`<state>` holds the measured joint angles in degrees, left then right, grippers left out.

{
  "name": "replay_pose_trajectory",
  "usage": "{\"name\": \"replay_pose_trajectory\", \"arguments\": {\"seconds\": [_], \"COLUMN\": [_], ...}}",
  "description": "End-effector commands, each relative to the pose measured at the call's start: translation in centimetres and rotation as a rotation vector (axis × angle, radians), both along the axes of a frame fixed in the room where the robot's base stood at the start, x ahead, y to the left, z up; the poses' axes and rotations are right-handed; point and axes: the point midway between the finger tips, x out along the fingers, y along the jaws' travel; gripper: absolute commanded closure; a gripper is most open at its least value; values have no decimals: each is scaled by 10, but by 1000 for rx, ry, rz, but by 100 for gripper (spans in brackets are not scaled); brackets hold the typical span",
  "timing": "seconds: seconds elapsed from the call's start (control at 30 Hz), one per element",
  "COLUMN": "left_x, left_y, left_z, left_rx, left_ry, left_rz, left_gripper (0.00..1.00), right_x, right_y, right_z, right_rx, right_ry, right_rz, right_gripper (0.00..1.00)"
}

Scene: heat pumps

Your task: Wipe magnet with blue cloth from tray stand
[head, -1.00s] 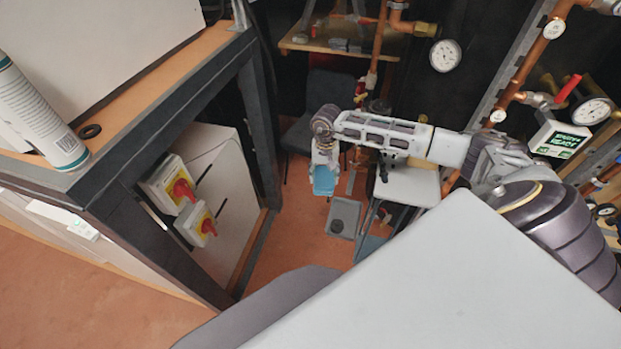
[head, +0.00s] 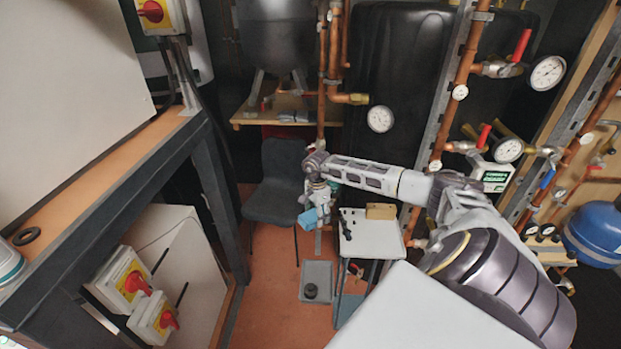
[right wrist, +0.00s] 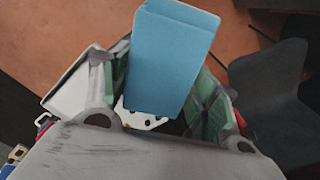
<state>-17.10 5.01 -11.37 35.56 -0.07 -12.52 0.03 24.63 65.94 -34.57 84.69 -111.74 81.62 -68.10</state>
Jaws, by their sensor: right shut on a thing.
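My right gripper (head: 317,200) is shut on a blue cloth (head: 309,217), which looks like a stiff folded block. In the right wrist view the cloth (right wrist: 172,58) sticks out from between the green-padded fingers (right wrist: 165,100). The cloth hangs in the air left of the white-topped tray stand (head: 378,238), which carries a tan block (head: 381,211) and a small dark tool (head: 345,226). No thing is clearly recognisable as the magnet; a black ring (head: 26,236) lies on the wooden bench at the left.
The bench (head: 110,165) with its dark frame fills the left. A dark chair (head: 276,190) stands behind the gripper. A grey tray (head: 315,279) with a black round thing lies on the floor. Copper pipes (head: 463,65) and gauges (head: 380,118) stand at the back right.

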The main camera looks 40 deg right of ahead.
Motion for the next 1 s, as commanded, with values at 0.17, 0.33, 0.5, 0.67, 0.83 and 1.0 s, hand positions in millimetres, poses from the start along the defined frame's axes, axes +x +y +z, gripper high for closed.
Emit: {"name": "replay_pose_trajectory", "arguments": {"seconds": [0.17,0.33,0.5,0.67,0.83,1.0], "left_x": [-1,-1,-1,-1,-2,-2], "left_y": [2,2,0,-7,-11,-10], "left_z": [1,2,3,4,4,5], "left_rx": [2,2,-1,-7,-12,-11], "left_ry": [1,2,2,1,3,2], "left_rz": [-1,-1,0,2,3,3], "left_gripper": [54,54,54,54,54,54], "right_x": [0,0,-1,-1,-2,-3], "right_y": [-19,-34,-48,-60,-72,-82], "right_z": [4,7,10,12,14,16], "right_rx": [-4,-5,-7,-8,-9,-9], "right_ry": [-4,-9,-12,-16,-18,-21], "right_rz": [-187,-361,-532,-690,-855,-1019], "right_gripper": [59,59,59,59,59,59]}}
